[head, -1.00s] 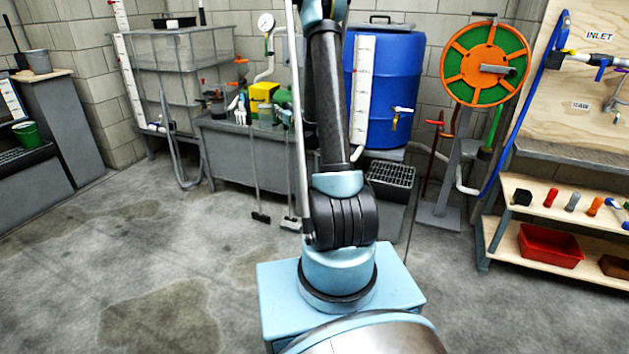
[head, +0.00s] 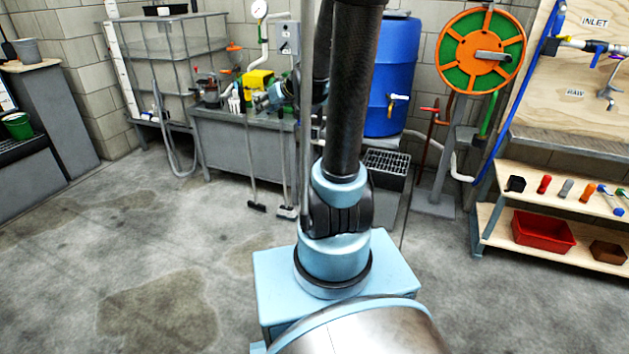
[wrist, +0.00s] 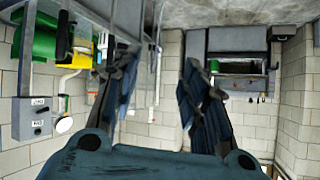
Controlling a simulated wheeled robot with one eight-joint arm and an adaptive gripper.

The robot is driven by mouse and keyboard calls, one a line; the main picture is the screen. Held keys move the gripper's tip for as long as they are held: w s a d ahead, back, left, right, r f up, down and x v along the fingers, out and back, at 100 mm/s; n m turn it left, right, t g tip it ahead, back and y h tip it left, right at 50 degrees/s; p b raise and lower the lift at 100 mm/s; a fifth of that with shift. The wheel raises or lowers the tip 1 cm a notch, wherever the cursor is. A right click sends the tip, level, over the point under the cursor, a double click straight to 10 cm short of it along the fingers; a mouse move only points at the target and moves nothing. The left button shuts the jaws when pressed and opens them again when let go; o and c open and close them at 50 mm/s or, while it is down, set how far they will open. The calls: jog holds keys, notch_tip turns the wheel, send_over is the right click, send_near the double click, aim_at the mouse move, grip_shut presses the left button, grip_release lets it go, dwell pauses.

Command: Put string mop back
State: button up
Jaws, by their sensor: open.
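Two long-handled floor tools lean against the front of the grey bench in the head view. One has a dark head (head: 257,207) and the other a paler head (head: 287,212). I cannot tell for sure which is the string mop; neither shows clear strings.
The grey bench (head: 225,145) holds bottles and a yellow box (head: 258,79). A blue barrel (head: 398,75), an orange hose reel (head: 480,52) and a shelf with a red bin (head: 543,230) stand to the right. The floor at left is clear.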

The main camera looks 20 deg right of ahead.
jog(key=s+d+f+m+g+h, duration=0.1)
jog(key=s+d+f+g+h, duration=0.1)
jog(key=s, duration=0.9)
jog(key=s+d+f+m+g+h, duration=0.1)
jog(key=s+d+f+g+h, duration=0.1)
jog(key=s, duration=0.9)
jog(key=s+d+f+m+g+h, duration=0.2)
jog(key=s+d+f, duration=0.3)
jog(key=s, duration=0.7)
jog(key=shift+f+g, duration=0.7)
jog(key=shift+f, duration=0.15)
